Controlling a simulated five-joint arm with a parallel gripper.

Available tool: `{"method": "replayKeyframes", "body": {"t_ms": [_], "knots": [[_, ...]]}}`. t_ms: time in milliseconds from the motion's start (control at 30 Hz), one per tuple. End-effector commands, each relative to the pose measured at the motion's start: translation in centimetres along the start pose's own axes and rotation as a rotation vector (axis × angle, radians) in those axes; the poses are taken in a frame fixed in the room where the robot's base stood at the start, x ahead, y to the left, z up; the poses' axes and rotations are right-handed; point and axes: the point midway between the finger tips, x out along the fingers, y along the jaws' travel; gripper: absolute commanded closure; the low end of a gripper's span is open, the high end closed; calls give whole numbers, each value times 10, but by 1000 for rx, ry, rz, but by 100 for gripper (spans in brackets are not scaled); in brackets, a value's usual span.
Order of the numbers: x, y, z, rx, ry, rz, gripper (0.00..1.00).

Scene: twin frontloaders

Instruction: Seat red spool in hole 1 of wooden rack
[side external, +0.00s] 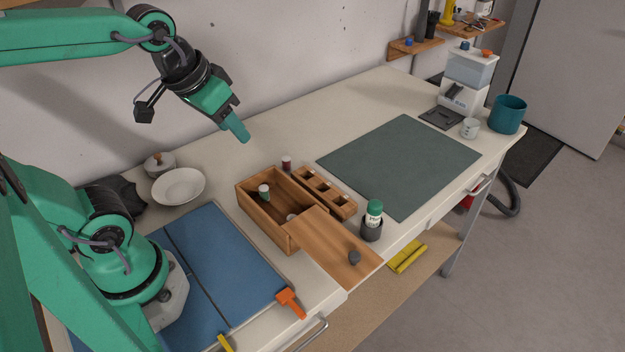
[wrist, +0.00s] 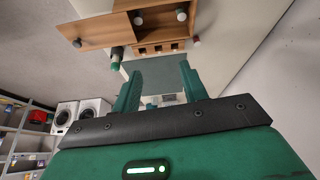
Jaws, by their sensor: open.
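The red spool (side external: 286,162) is dark red with a pale top. It stands upright on the bench just behind the far-left end of the wooden rack (side external: 340,205). The rack is a low block with several square holes in a row; no spool shows in them. In the wrist view the spool (wrist: 196,41) is small, beside the end of the rack (wrist: 160,48). My gripper (side external: 238,130) is high above the bench, behind and left of the spool, and well apart from it. Its two fingers (wrist: 158,78) are apart with nothing between them.
A wooden box (side external: 264,221) with a green spool (side external: 264,191) and a pale piece inside stands left of the rack. Its lid (side external: 335,250) extends frontward. A green-capped bottle in a dark cup (side external: 372,228) stands at the rack's front end. The dark mat (side external: 400,160) is clear.

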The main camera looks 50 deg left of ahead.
Motion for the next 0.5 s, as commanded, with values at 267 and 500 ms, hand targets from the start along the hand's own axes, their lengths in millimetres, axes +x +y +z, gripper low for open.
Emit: {"method": "replayKeyframes", "body": {"t_ms": [267,500], "knots": [[-5,5,21,88,45,14,57],[-5,5,22,93,46,14,52]]}}
